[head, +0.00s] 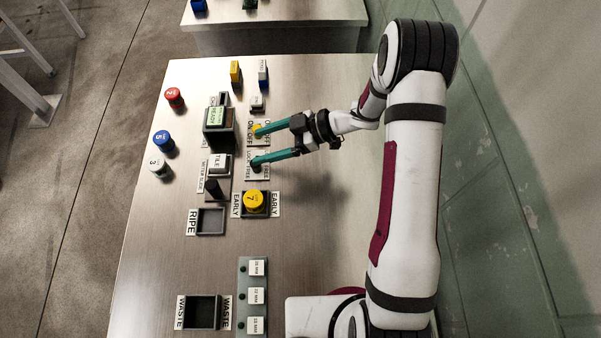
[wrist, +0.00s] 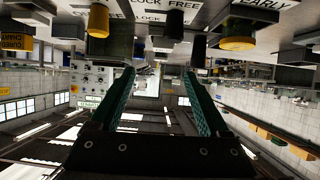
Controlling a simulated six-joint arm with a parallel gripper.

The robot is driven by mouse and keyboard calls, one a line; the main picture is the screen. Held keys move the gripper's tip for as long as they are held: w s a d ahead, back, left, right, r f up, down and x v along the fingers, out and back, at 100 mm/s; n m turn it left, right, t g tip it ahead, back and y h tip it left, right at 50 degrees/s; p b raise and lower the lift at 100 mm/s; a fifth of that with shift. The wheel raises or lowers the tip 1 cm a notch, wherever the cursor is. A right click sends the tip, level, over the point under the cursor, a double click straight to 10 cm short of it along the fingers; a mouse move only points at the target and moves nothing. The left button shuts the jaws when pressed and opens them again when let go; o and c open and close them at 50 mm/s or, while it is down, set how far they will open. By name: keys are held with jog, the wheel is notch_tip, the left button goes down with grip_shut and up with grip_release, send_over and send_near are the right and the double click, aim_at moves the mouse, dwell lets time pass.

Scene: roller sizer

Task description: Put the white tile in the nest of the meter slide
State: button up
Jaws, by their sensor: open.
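In the head view, the meter slide (head: 216,190) is a grey track with a dark knob, beside a METER SLIDE label. A white square marked TILE (head: 219,162) shows at the slide's upper end; I cannot tell if it is the tile seated in the nest or a label. A small white upright block (head: 262,73) stands at the back of the bench. My gripper (head: 255,148) is open, with teal fingers, to the right of the slide. Its fingertips are near a yellow knob and a dark knob. The wrist view shows my gripper (wrist: 160,75) empty.
The meter (head: 219,125) shows a green READY display. A yellow upright block (head: 235,72) stands behind it. Red (head: 174,97), blue (head: 162,141) and white (head: 158,165) numbered cylinders line the left. RIPE (head: 211,234) and WASTE (head: 217,297) bins lie in front.

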jog(key=w+d+r+m+t+h, duration=0.45)
jog(key=w+r+t, duration=0.2)
jog(key=w, duration=0.25)
jog(key=s+d+r+m+t+h, duration=0.1)
jog(key=s+d+r+m+h, duration=0.1)
jog(key=d+r+m+h, duration=0.4)
jog(key=s+d+r+m+t+h, duration=0.1)
jog(key=s+d+r+m+h, duration=0.2)
jog(key=d, duration=0.6)
jog(key=s+m+g, duration=0.6)
jog(key=s+m, duration=0.2)
jog(key=s, duration=1)
jog(key=s+a+m+g+y, duration=0.2)
jog(key=s+a, duration=0.4)
jog(key=s, duration=0.5)
jog(key=shift+s+a+f+g, duration=0.25)
jog(key=shift+a+f+g, duration=0.1)
jog(key=shift+a+g, duration=0.1)
